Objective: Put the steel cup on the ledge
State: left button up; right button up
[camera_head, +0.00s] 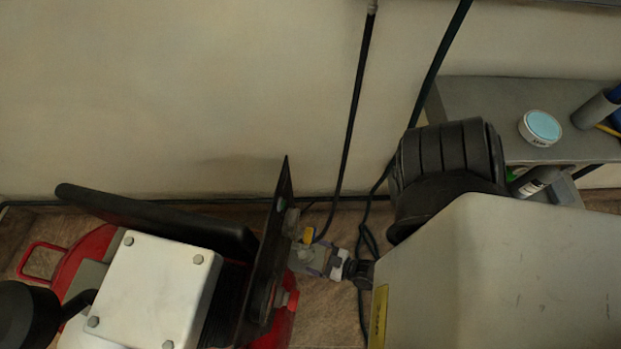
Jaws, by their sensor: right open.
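I cannot make out a steel cup for certain. A grey cylinder (594,110) stands tilted in the picture on the grey shelf at the upper right; I cannot tell whether it is the cup. No ledge is clearly recognisable. My right arm fills the lower right. My left gripper is not in view.
The grey shelf (480,95) holds a round pale-blue-topped tin (540,128) and blue and yellow items. A red machine (84,250) with a white bolted box (150,290) and black plate (270,245) stands lower left. Black hoses (357,110) hang along the bare wall.

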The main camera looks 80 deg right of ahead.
jog(key=p+v, duration=0.2)
jog(key=v, duration=0.7)
jog(key=shift+s, duration=0.25)
dwell(0.4)
jog(key=shift+a, duration=0.1)
dwell(0.8)
